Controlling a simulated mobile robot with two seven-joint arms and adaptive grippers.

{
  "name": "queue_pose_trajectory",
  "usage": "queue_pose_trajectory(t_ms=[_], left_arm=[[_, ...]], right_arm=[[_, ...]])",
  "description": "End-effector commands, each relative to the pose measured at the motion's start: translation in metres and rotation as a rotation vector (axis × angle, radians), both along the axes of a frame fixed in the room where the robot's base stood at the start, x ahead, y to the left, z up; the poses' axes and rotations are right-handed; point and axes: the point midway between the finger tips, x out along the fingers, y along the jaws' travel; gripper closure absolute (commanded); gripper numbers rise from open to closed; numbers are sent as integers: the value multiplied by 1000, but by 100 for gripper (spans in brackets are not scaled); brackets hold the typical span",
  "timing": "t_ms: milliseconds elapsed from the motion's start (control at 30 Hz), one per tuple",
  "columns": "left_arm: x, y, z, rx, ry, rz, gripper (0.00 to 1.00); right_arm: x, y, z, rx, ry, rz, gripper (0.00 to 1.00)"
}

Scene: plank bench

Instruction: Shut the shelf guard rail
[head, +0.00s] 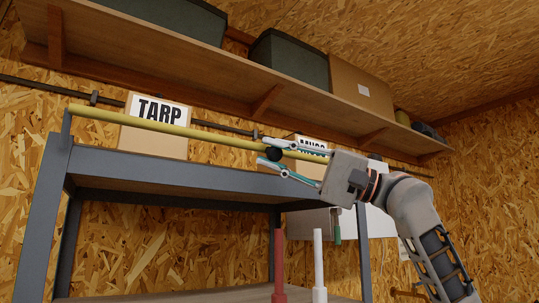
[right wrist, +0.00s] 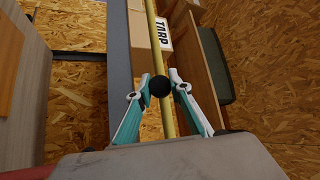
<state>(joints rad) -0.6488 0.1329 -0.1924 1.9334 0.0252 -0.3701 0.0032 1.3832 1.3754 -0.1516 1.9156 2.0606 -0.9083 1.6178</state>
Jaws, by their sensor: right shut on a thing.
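The yellow guard rail (head: 190,132) runs along the front of the grey-framed shelf (head: 150,182), a little above its top board. It also runs lengthwise through the right wrist view (right wrist: 167,122). A round black knob (head: 273,154) sits on the rail towards its right part. My right gripper (head: 266,152) comes in from the right with its teal and white fingers closed around the knob. In the right wrist view the fingertips press on both sides of the knob (right wrist: 160,87). The rail's right end is hidden behind my gripper. My left gripper is not in view.
A carton marked TARP (head: 150,146) and a MUGS carton (head: 309,165), partly hidden by my gripper, stand on the shelf behind the rail. A wooden wall shelf (head: 200,72) with dark bins hangs above. A red post (head: 279,262) and a white post (head: 319,262) stand below.

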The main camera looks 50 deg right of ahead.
Motion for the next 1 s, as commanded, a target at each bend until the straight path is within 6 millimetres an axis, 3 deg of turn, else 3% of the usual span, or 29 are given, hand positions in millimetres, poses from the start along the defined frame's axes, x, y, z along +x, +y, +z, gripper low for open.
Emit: queue_pose_trajectory(t_ms=[167, 1000], left_arm=[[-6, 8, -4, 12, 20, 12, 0], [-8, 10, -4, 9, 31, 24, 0]], right_arm=[[-1, -1, 11, 25, 91, 1, 100], [19, -5, 28, 123, 501, 3, 100]])
